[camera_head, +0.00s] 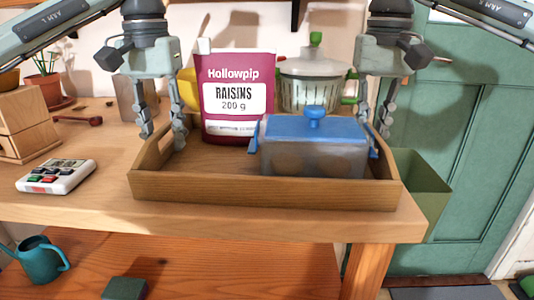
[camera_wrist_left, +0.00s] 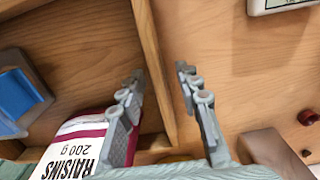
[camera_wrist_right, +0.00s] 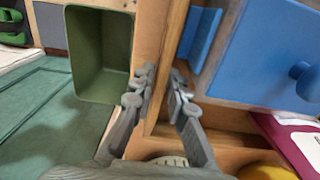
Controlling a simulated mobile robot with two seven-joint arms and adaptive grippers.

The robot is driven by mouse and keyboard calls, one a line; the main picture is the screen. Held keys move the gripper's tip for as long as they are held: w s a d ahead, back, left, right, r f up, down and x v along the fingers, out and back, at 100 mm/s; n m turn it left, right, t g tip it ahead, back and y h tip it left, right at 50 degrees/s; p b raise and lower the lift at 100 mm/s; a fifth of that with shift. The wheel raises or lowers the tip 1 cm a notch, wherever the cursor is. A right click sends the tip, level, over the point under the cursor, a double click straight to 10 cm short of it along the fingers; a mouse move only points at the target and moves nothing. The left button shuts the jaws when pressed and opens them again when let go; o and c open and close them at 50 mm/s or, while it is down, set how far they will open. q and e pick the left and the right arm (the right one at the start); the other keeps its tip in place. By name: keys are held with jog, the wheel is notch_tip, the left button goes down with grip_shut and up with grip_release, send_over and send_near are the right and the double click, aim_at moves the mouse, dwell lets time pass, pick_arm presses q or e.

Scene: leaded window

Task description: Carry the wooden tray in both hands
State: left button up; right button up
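The wooden tray (camera_head: 262,190) sits on the workbench near its front edge. It holds a purple raisins packet (camera_head: 237,75) and a clear box with a blue lid (camera_head: 313,128). My left gripper (camera_head: 163,138) points down at the tray's left wall. In the left wrist view its fingers (camera_wrist_left: 160,84) are open on either side of that wall (camera_wrist_left: 152,42), with gaps showing. My right gripper (camera_head: 378,138) is at the tray's right wall. In the right wrist view its fingers (camera_wrist_right: 162,78) are close together with the wall between them, seemingly touching both faces.
A pot with green handles (camera_head: 310,85) stands behind the box. A white keypad device (camera_head: 56,177) and wooden box (camera_head: 22,125) are to the left. A green bin (camera_head: 425,190) is just beyond the bench's right end, before a green door (camera_head: 465,120). A teal watering can (camera_head: 38,259) is below.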

pick_arm(q)
jog(key=c, duration=0.4)
pick_arm(e)
grip_shut()
pick_arm(q)
grip_shut()
jog(key=shift+r, duration=0.15)
pick_arm(e)
jog(key=shift+r, duration=0.15)
